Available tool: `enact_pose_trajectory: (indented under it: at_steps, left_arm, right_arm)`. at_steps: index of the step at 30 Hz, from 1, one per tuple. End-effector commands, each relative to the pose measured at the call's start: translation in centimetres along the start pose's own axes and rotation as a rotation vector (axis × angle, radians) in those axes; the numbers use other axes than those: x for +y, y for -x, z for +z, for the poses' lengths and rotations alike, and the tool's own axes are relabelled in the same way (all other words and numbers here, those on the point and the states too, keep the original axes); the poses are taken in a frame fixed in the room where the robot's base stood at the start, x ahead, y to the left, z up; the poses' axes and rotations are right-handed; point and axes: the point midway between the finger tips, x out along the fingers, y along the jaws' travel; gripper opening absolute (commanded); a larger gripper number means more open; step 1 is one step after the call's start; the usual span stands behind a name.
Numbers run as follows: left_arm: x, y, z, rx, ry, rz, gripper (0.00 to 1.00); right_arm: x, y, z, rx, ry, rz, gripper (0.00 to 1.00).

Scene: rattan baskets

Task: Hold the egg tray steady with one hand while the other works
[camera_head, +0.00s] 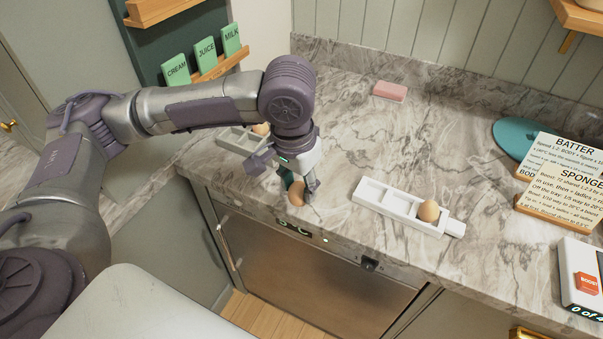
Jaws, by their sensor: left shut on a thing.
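My left gripper (298,190) points down near the counter's front edge and is shut on a brown egg (296,195). I cannot tell whether this egg touches the counter. A white egg tray (383,203) lies on the counter to the right of the gripper. One brown egg (428,211) sits toward its right end, and its other compartments look empty. A second pale tray (232,139) lies behind and left of the gripper, partly hidden by my left arm. An egg (261,129) shows at its right part. My right gripper is not in view.
A pink block (390,91) lies near the back wall. A teal disc (510,137), two text cards (560,190) and a white box (580,275) stand at the right. Green cards (205,55) stand on a wooden ledge. The counter between the tray and the pink block is clear.

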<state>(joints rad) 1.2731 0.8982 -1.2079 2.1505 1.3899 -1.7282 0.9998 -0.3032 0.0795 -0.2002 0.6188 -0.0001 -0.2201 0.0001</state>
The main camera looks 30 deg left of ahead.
Motion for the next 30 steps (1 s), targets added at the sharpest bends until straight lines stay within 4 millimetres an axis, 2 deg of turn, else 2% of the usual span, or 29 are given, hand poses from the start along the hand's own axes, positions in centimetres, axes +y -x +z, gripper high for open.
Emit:
enact_pose_trajectory:
  at_steps: [1,6,15,22,30]
  left_arm:
    - [0.11,-0.45,0.35,0.005,0.049,-0.005,0.24]
    - [0.33,-0.66,0.95,0.014,0.169,-0.013,0.24]
    - [0.36,-0.61,1.03,0.016,0.195,-0.014,0.24]
    - [0.33,-0.54,0.97,0.018,0.193,-0.015,0.24]
    - [0.34,-0.62,1.04,0.015,0.193,-0.014,0.24]
  right_arm:
    - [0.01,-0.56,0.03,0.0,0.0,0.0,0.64]
    - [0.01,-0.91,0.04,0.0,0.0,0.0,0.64]
    - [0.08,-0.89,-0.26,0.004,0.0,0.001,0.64]
    - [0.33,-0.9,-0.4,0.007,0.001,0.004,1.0]
    - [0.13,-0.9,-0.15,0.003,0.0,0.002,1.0]
